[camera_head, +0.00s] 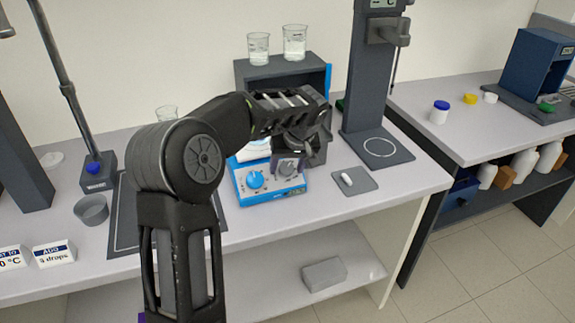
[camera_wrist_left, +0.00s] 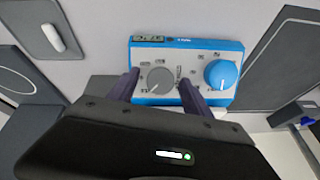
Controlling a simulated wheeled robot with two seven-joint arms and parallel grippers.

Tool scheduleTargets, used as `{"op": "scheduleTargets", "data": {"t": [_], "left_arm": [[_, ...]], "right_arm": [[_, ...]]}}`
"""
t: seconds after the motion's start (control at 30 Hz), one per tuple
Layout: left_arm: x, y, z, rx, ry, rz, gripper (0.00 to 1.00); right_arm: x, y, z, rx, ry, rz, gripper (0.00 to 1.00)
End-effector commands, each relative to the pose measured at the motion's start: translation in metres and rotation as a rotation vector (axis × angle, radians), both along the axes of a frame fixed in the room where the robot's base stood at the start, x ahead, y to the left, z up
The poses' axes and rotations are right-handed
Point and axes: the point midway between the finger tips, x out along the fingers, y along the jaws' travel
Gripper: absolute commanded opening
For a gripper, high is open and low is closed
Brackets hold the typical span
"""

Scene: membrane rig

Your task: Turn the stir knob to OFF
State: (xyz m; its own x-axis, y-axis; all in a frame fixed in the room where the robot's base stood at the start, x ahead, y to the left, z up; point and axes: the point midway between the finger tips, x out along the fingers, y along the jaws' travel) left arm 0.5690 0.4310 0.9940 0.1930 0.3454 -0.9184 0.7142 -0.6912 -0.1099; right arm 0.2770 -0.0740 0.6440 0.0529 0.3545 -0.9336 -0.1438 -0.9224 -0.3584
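A blue and white stirrer unit (camera_head: 270,185) sits on the bench. Its front has a blue knob (camera_head: 255,179) and a grey knob (camera_head: 287,167); their labels are too small to read. In the left wrist view the grey knob (camera_wrist_left: 160,79) lies between the two dark fingers of my left gripper (camera_wrist_left: 160,88), with a small gap on each side. The gripper is open around it. A white line on the grey knob points to the picture's lower left. The blue knob (camera_wrist_left: 220,74) stands to the right, clear of the fingers. My right gripper is out of view.
A white mouse on a grey pad (camera_head: 362,184) lies right of the unit, with a dark stand (camera_head: 400,155) behind. A dark shelf box with beakers (camera_head: 293,42) on top stands at the back. A grey cup (camera_head: 91,209) is at left.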

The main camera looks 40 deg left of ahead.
Motion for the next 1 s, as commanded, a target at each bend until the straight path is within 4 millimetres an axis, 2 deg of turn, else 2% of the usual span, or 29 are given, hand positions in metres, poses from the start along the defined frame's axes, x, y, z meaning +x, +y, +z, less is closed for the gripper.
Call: {"op": "scheduleTargets", "data": {"t": [0.07, 0.7, 1.0], "left_arm": [[0.0000, 0.0001, 0.0002, 0.000, 0.000, 0.000, 0.52], [0.0000, 0.0001, 0.0007, 0.001, -0.001, 0.000, 0.00], [0.0000, 0.0002, -0.0004, -0.004, -0.008, 0.013, 0.00]], "right_arm": [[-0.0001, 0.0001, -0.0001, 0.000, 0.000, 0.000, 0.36], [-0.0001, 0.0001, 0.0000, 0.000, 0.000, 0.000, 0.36], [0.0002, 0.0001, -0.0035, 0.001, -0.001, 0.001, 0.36]]}}
